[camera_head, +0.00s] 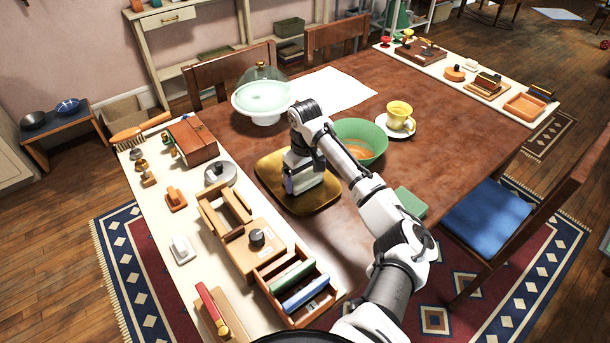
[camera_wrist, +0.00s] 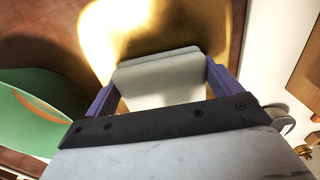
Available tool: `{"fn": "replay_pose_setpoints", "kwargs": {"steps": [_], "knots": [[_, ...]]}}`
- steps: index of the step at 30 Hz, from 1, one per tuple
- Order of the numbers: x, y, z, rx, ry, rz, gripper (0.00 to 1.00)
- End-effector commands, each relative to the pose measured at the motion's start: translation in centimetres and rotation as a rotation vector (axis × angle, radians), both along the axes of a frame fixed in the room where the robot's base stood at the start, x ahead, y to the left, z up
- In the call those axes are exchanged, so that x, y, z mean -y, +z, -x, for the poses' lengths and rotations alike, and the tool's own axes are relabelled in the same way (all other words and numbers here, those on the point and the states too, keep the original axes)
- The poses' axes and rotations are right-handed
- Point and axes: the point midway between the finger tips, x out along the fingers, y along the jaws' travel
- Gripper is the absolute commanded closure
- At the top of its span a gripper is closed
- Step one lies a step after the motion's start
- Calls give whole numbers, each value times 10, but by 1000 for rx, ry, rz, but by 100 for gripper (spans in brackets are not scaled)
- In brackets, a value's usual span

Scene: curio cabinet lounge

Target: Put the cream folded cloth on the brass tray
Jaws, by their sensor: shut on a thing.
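The brass tray (camera_head: 318,196) lies on the wooden table in the middle of the head view. Its shiny gold surface also shows in the wrist view (camera_wrist: 225,30). My gripper (camera_head: 290,187) is over the tray, pointing down. In the wrist view, my gripper (camera_wrist: 160,85) is shut on the cream folded cloth (camera_wrist: 158,75), with one purple finger at each side of it. The cloth is over the tray surface. I cannot tell whether it touches the tray. In the head view the cloth is hidden by my gripper.
A green bowl (camera_head: 360,130) stands close to the right of the tray. A yellow cup (camera_head: 399,112) on a saucer and a domed cake stand (camera_head: 263,100) stand farther back. A green block (camera_head: 410,202) lies at right. A cream strip with wooden boxes runs along the left.

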Motion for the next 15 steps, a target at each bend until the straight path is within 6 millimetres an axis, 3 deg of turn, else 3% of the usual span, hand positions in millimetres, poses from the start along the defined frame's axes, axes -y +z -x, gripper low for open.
{"fn": "replay_pose_setpoints", "kwargs": {"steps": [3, 4, 6, 15], "knots": [[0, -3, 0, -1, 0, -1, 46], [0, -3, 0, 0, 0, 0, 7], [0, -2, 0, 0, 0, 0, 0], [0, 2, 0, 1, 0, 0, 0]]}}
